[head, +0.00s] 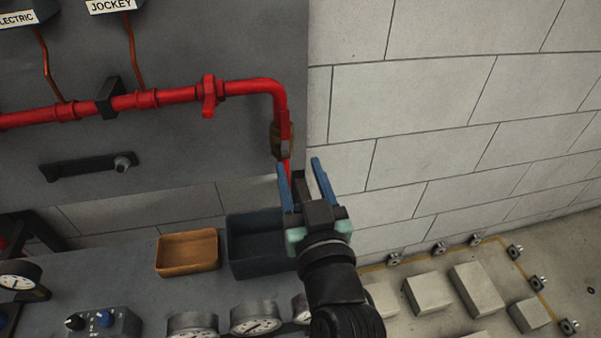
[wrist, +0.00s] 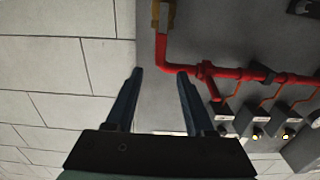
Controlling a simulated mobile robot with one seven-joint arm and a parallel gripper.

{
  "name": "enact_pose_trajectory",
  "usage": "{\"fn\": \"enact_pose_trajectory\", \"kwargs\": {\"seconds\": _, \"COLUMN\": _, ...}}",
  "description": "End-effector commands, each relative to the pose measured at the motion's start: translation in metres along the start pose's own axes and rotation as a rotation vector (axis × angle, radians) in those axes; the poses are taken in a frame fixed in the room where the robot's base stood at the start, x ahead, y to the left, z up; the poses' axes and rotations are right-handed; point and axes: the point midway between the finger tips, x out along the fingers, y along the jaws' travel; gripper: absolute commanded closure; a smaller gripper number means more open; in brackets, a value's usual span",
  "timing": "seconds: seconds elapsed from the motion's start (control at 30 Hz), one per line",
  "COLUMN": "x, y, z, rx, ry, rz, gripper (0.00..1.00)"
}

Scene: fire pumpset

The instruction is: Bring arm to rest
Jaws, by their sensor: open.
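My gripper (head: 300,172) is in the middle of the head view, raised above the bench, with its two blue fingers pointing up and away. The fingers are apart, and I see nothing between them. In the wrist view the gripper (wrist: 160,75) also shows its fingers spread, with grey panel and wall behind them. My arm comes up from the bottom edge of the head view and hides part of the bench and a gauge.
A red pipe (head: 180,96) with a brass fitting (head: 282,138) runs along the grey panel (head: 200,45), close behind the fingers. An orange tray (head: 187,268) and a dark bin (head: 240,270) stand below left. Gauges (head: 255,318) line the front. The block wall (head: 440,90) is right.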

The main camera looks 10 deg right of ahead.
Motion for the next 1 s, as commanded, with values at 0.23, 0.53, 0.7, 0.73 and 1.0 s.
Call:
{"fn": "enact_pose_trajectory", "kwargs": {"seconds": 0.23, "x": 0.000, "y": 0.000, "z": 0.000, "rx": 0.000, "ry": 0.000, "rz": 0.000, "gripper": 0.46}}
{"fn": "enact_pose_trajectory", "kwargs": {"seconds": 0.53, "x": 0.006, "y": -0.008, "z": -0.046, "rx": -0.017, "ry": 0.061, "rz": -0.007, "gripper": 0.46}}
{"fn": "enact_pose_trajectory", "kwargs": {"seconds": 0.7, "x": 0.007, "y": -0.030, "z": -0.164, "rx": -0.053, "ry": 0.228, "rz": -0.017, "gripper": 0.46}}
{"fn": "enact_pose_trajectory", "kwargs": {"seconds": 0.73, "x": 0.005, "y": -0.035, "z": -0.187, "rx": -0.059, "ry": 0.263, "rz": -0.018, "gripper": 0.46}}
{"fn": "enact_pose_trajectory", "kwargs": {"seconds": 1.0, "x": -0.045, "y": -0.072, "z": -0.380, "rx": -0.061, "ry": 0.587, "rz": -0.017, "gripper": 0.46}}
